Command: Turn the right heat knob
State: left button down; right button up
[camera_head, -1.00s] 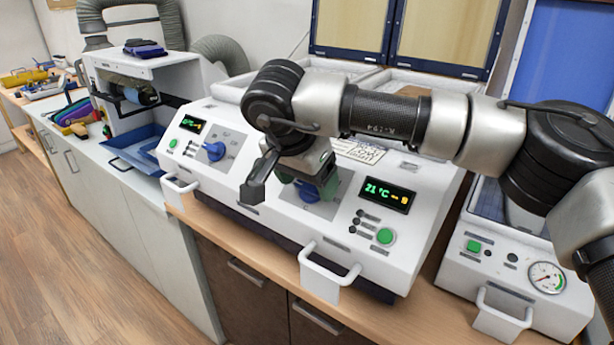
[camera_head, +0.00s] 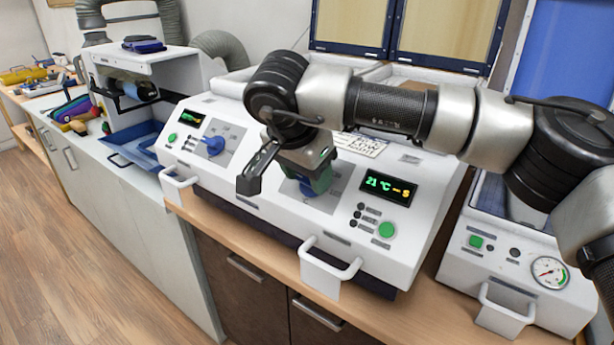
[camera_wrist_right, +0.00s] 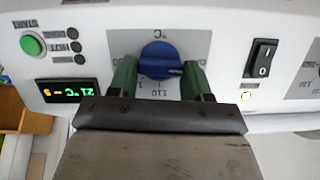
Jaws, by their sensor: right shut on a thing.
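The right heat knob (camera_wrist_right: 158,60) is blue and round with a grip ridge, on a grey dial plate in the right wrist view. My right gripper (camera_wrist_right: 160,76) has one green finger on each side of it and is shut on it. In the head view my right gripper (camera_head: 308,180) points down at the right dial of the white heating machine (camera_head: 400,245), hiding most of the knob (camera_head: 306,189). The right display (camera_head: 388,187) reads 21 °C in green, with a yellow mark. My left gripper is not in view.
The left heat knob (camera_head: 213,146) is blue, with its own display (camera_head: 192,119). A green start button (camera_head: 386,230) and small dark buttons lie below the right display. A rocker switch (camera_wrist_right: 263,57) is beside the dial. A white handle (camera_head: 328,270) sticks out in front.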

jog(key=m+b, duration=0.1)
jog(key=b, duration=0.1)
jog(key=m+b, duration=0.1)
jog(key=b, duration=0.1)
jog(key=m+t+y+b, duration=0.1)
jog(key=m, duration=0.1)
jog(key=shift+s+d+f+b, duration=0.1)
jog(key=shift+d+f+b, duration=0.05)
jog(key=shift+f+b, duration=0.2)
jog(key=shift+s+r+m+t+b, duration=0.15)
jog(key=shift+m+t+b, duration=0.15)
jog(key=shift+m+b, duration=0.55)
jog(key=shift+w+r+m+t+b, duration=0.1)
jog(key=shift+m+t+b, duration=0.2)
jog(key=shift+m+b, duration=0.55)
jog(key=o, duration=0.9)
jog(key=shift+s, duration=0.1)
jog(key=v, duration=1)
jog(key=shift+s+d+r, duration=0.15)
jog(key=shift+d+r, duration=0.05)
jog(key=shift+r, duration=0.2)
